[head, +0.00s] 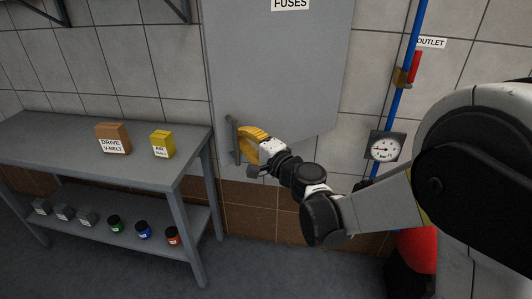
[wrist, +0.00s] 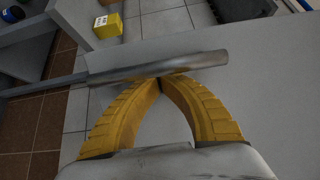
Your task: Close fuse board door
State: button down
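The fuse board door (head: 280,65) is a grey panel with a "FUSES" label at the top of the head view. Its lower edge slants against the wall tile lines, so its left side seems to stand out from the wall; how far is hard to tell. A grey bar handle (head: 233,138) is upright near its lower left edge, and it also crosses the wrist view (wrist: 150,68). My gripper (head: 243,138) has yellow fingers at the handle. In the wrist view the fingertips (wrist: 160,80) meet right at the bar, with nothing seen between them; contact is unclear.
A grey workbench (head: 80,150) stands at the left, bearing a brown box (head: 113,138) and a yellow box (head: 162,144). Several small jars and blocks are on its lower shelf. A blue pipe (head: 402,70) with a red-handled valve and a gauge (head: 384,147) is at the right.

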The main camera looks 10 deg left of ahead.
jog(key=w+a+m+t+h+p, duration=0.1)
jog(key=w+a+m+t+h, duration=0.2)
jog(key=w, duration=0.9)
jog(key=w+a+m+t+h+p, duration=0.1)
jog(key=w+a+m+t+h, duration=0.1)
jog(key=w+a+m+h, duration=0.2)
jog(key=shift+w+a+m+t+h, duration=0.35)
jog(key=shift+w+a+h, duration=0.9)
jog(key=shift+w, duration=3.05)
jog(key=shift+d+r+h, duration=0.1)
jog(key=shift+d+h, duration=0.25)
jog(key=shift+d, duration=0.1)
